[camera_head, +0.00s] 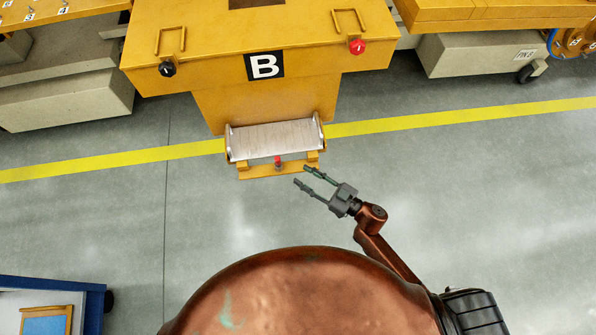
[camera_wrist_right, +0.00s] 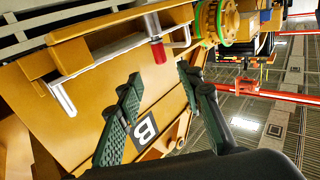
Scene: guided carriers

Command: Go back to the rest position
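My right gripper (camera_head: 309,177) is open and empty. In the head view it is above the grey floor, just right of and in front of the low end of the yellow carrier marked B (camera_head: 215,60). Its two fingers stand apart in the right wrist view (camera_wrist_right: 155,92), with the yellow carrier body (camera_wrist_right: 170,85) and its B sign (camera_wrist_right: 145,130) beyond them. A small red-topped pin (camera_head: 277,161) stands at the carrier's front bar; a red cylinder also shows in the wrist view (camera_wrist_right: 157,50), apart from the fingers. My left gripper is not in view.
The carrier has a metal roller plate (camera_head: 275,138), a black knob (camera_head: 167,69) and a red knob (camera_head: 357,47). Another yellow unit (camera_head: 490,15) stands at the upper right. A blue-edged cart (camera_head: 95,305) is at the lower left. The floor (camera_head: 215,225) between is clear.

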